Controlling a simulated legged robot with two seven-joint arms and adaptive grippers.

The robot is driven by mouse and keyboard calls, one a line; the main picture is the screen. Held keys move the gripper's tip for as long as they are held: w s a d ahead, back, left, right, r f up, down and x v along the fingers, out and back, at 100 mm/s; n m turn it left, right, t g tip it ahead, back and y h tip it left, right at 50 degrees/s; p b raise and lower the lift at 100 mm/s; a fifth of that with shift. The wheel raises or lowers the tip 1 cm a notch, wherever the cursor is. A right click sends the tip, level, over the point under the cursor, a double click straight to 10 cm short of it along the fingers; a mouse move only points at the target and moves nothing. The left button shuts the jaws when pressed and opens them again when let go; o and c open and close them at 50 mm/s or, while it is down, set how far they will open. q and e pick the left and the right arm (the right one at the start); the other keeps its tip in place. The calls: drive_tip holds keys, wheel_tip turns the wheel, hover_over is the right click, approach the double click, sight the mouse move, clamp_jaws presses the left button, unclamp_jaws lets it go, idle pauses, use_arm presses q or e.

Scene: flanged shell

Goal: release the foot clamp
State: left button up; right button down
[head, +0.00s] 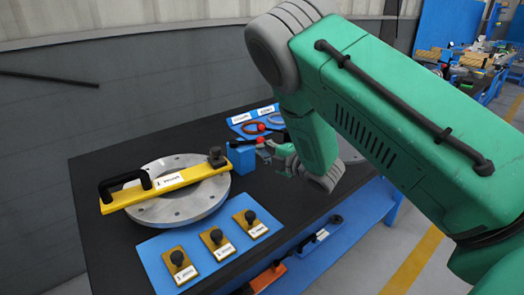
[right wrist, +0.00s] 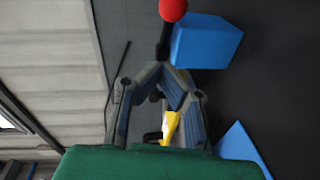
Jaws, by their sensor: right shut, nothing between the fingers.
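A black lever (right wrist: 163,40) with a red ball knob (right wrist: 173,9) stands at the blue block (right wrist: 205,42) in the right wrist view. In the head view a black lever (head: 244,143) with a red end lies over the blue block (head: 240,158), beside the flanged plate. My right gripper (head: 270,147) is just right of the block; its fingertips (right wrist: 168,72) are together and empty, at the lever's lower end in the wrist picture. I cannot tell whether they touch it. My left gripper is out of view.
A yellow bar (head: 180,182) with black handle and knob lies across the round grey flange (head: 190,207). A blue mat (head: 155,248) holds several yellow knobbed pieces. Rings lie on another blue mat (head: 238,118) behind. My green right arm covers the table's right side.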

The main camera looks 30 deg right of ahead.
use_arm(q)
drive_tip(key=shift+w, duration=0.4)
use_arm(e)
drive_tip(key=s+d, duration=0.3)
drive_tip(key=s, duration=0.4)
drive_tip(key=shift+d+r, duration=0.25)
drive_tip(key=shift+r, duration=0.1)
